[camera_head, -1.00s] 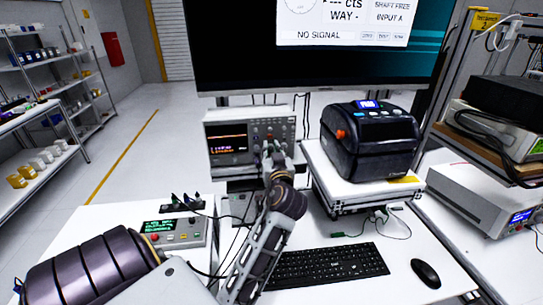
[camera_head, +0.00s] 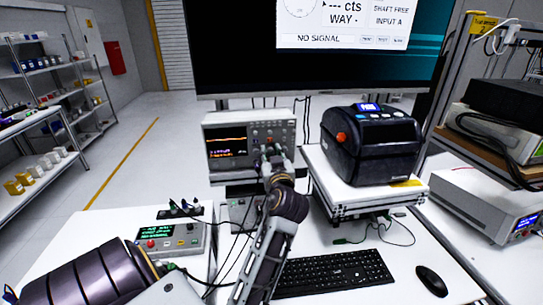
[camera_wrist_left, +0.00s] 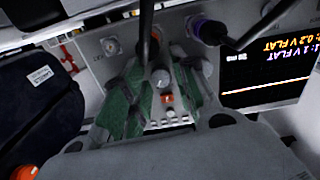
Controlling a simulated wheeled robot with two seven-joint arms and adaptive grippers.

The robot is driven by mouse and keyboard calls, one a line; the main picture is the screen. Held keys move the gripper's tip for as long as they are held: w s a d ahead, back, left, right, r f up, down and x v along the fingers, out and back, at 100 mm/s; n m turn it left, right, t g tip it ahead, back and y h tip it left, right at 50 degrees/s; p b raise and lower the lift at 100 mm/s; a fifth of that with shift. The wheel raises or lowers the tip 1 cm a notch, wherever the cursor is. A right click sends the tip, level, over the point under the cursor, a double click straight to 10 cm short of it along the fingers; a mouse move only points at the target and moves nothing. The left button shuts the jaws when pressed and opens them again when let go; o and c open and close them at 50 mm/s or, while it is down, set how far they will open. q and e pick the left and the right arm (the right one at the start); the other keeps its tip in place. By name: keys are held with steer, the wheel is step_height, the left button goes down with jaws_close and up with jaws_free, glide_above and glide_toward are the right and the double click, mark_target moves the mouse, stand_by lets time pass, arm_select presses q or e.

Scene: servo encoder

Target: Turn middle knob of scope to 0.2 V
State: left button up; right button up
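The scope (camera_head: 240,124) stands under the monitor. My left gripper (camera_head: 272,155) is at the right part of its front panel and hides some controls in the head view. In the left wrist view, the panel is upside down. A grey knob (camera_wrist_left: 160,77) shows between the green-padded fingers of the left gripper (camera_wrist_left: 160,85). The fingers look apart, with panel showing between them; contact with the knob is unclear. The scope screen (camera_wrist_left: 268,75) reads "0.2 V FLAT" in orange and "1 V FLAT" in pale purple. My right gripper is not in view.
A black label printer (camera_head: 370,140) stands on a white stand to the right of the scope. A small grey control box (camera_head: 175,238) is at the left. A keyboard (camera_head: 333,272) and mouse (camera_head: 432,280) lie in front. Cables (camera_wrist_left: 148,25) cross near the fingers.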

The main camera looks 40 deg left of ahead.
mark_target(270, 121)
arm_select(q)
steer(key=shift+r, duration=0.2)
steer(key=shift+r, duration=4.8)
steer(key=shift+d, duration=0.1)
